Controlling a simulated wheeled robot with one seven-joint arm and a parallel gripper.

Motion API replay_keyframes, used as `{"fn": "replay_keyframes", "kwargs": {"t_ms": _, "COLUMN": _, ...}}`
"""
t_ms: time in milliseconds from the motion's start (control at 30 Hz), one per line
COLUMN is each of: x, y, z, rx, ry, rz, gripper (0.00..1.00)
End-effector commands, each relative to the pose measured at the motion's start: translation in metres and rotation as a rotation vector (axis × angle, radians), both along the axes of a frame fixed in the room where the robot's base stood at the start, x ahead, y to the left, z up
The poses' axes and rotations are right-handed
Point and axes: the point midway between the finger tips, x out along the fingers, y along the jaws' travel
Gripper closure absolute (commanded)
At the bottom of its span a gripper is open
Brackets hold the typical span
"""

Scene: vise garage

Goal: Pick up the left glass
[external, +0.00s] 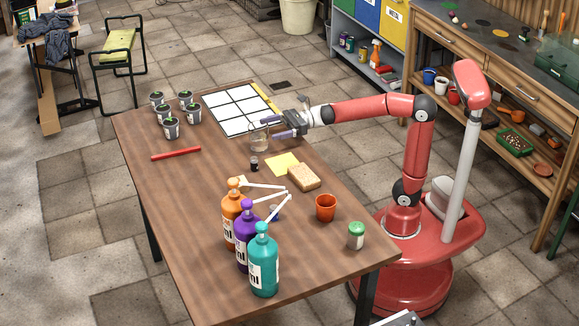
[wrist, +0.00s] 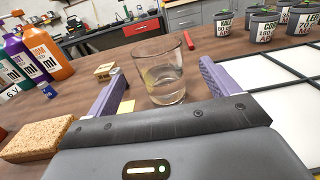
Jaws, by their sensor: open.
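A clear glass (external: 260,142) stands upright on the wooden table, close to the near edge of the white grid panel. My gripper (external: 272,128) is open, low over the table, with its fingers reaching toward the glass. In the wrist view the glass (wrist: 163,72) appears between the two purple fingers of my gripper (wrist: 162,88), with a gap visible on both sides. I cannot tell how deep it sits between the fingertips. I make out only one glass.
A white grid panel (external: 238,109) lies beside the gripper. A small dark bottle (external: 254,164), a yellow note (external: 283,164) and a sponge (external: 303,177) are nearby.

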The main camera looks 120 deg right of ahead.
Motion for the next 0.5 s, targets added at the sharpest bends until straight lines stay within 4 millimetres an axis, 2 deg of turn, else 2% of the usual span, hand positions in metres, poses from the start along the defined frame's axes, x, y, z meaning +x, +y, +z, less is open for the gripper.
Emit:
{"fn": "replay_keyframes", "kwargs": {"t_ms": 33, "x": 0.000, "y": -0.001, "z": -0.015, "rx": 0.003, "ry": 0.003, "rz": -0.001, "gripper": 0.13}}
{"fn": "replay_keyframes", "kwargs": {"t_ms": 100, "x": 0.000, "y": 0.000, "z": -0.027, "rx": 0.001, "ry": 0.002, "rz": 0.000, "gripper": 0.13}}
{"fn": "replay_keyframes", "kwargs": {"t_ms": 200, "x": 0.015, "y": 0.000, "z": -0.024, "rx": -0.002, "ry": 0.000, "rz": 0.003, "gripper": 0.13}}
{"fn": "replay_keyframes", "kwargs": {"t_ms": 500, "x": 0.040, "y": -0.001, "z": -0.024, "rx": -0.001, "ry": 0.001, "rz": 0.003, "gripper": 0.13}}
